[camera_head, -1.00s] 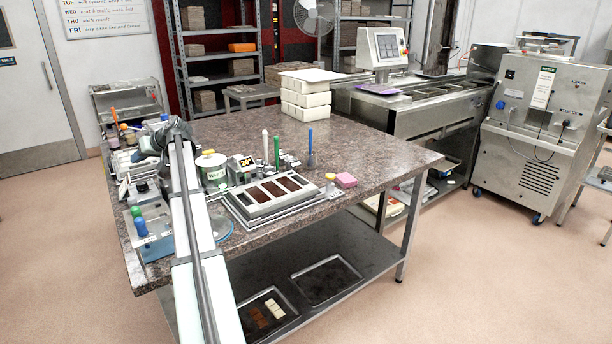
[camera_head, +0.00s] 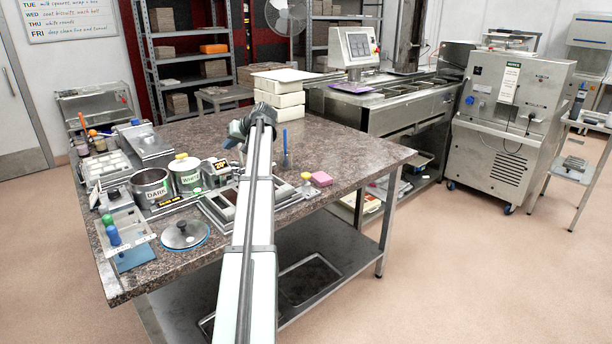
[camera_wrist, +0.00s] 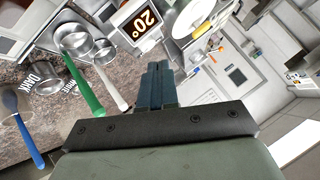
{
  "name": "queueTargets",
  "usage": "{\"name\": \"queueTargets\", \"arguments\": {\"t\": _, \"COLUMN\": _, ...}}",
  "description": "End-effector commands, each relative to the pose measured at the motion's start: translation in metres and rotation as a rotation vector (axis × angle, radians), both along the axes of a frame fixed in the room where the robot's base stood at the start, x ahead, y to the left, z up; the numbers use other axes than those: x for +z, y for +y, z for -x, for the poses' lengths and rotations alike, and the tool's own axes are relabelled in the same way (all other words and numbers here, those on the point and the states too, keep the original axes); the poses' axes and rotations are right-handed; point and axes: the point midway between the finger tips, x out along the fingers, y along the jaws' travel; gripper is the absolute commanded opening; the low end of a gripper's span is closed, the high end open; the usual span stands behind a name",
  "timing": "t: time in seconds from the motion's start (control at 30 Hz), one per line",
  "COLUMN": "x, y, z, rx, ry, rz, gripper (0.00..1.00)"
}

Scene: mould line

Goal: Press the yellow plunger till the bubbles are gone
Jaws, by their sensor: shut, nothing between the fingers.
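A small yellow knob on a pale base (camera_head: 306,176), which looks like the plunger, stands at the right end of the mould tray in the head view. The mould (camera_head: 222,200) has a grey frame with dark brown fill; my arm hides much of it. Any bubbles are too small to make out. My gripper (camera_wrist: 157,68) is shut and empty in the wrist view. In the head view its end is above the table's middle, left of and behind the yellow knob, and apart from it. I cannot make out the plunger in the wrist view.
A pink block (camera_head: 321,179) lies beside the knob. A blue-handled tool (camera_head: 285,141) stands upright behind. The table's back right is clear.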

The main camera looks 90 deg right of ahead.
Motion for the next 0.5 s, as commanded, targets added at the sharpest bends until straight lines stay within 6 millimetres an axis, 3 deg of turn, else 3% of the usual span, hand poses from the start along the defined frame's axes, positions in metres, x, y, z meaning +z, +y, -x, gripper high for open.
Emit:
{"name": "queueTargets", "arguments": {"t": 0.03, "x": 0.0, "y": -0.006, "z": 0.023, "rx": -0.028, "ry": 0.004, "rz": -0.008, "gripper": 0.0}}
{"name": "queueTargets", "arguments": {"t": 0.1, "x": 0.001, "y": -0.013, "z": 0.05, "rx": -0.062, "ry": 0.01, "rz": -0.021, "gripper": 0.0}}
{"name": "queueTargets", "arguments": {"t": 0.5, "x": 0.001, "y": -0.032, "z": 0.203, "rx": -0.252, "ry": 0.034, "rz": -0.089, "gripper": 0.0}}
